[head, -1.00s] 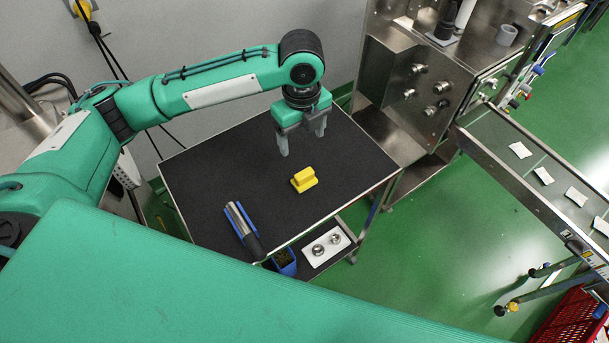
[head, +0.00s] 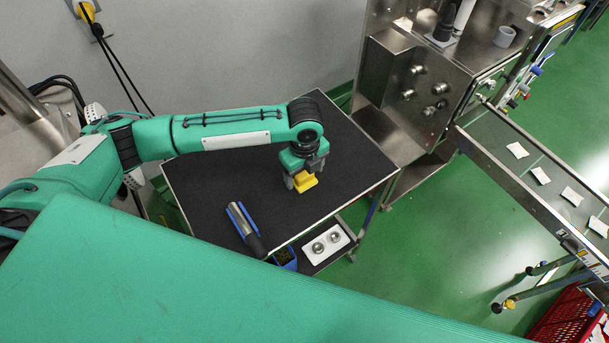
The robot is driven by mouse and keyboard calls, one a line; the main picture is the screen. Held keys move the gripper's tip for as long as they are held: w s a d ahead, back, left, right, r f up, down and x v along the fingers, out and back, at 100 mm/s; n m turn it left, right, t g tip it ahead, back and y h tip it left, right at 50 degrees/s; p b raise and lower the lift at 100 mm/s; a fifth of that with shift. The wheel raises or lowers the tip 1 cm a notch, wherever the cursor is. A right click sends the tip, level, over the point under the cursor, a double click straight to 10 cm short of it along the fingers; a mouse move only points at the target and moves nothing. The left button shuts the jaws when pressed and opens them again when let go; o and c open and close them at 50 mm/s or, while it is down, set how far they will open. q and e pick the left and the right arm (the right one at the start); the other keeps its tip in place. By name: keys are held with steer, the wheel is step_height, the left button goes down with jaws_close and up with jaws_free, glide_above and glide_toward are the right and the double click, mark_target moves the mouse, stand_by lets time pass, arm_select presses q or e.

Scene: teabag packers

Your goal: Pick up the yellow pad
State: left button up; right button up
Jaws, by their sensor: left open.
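The yellow pad (head: 305,183) lies on the black top of the cart table (head: 240,205), right of its middle. My left gripper (head: 303,180) is low over the table, right at the pad. Its jaws are open, with fingers on either side of the pad's upper part. The gripper body hides part of the pad, and I cannot tell whether the fingers touch it. My right gripper is not in view.
A grey cylindrical tool with a blue holder (head: 244,225) lies at the table's front left. A white plate with two round metal parts (head: 326,244) is on a lower shelf. A steel machine (head: 410,85) and a conveyor with several teabags (head: 540,175) stand at the right.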

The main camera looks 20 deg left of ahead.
mark_target(304, 174)
arm_select(q)
steer(key=shift+f, duration=0.55)
steer(key=c, duration=0.9)
steer(key=shift+r, duration=0.1)
step_height(304, 174, up, 20)
steer(key=b, duration=0.2)
steer(key=shift+b, duration=0.3)
steer(key=o, duration=0.4)
steer(key=c, duration=0.3)
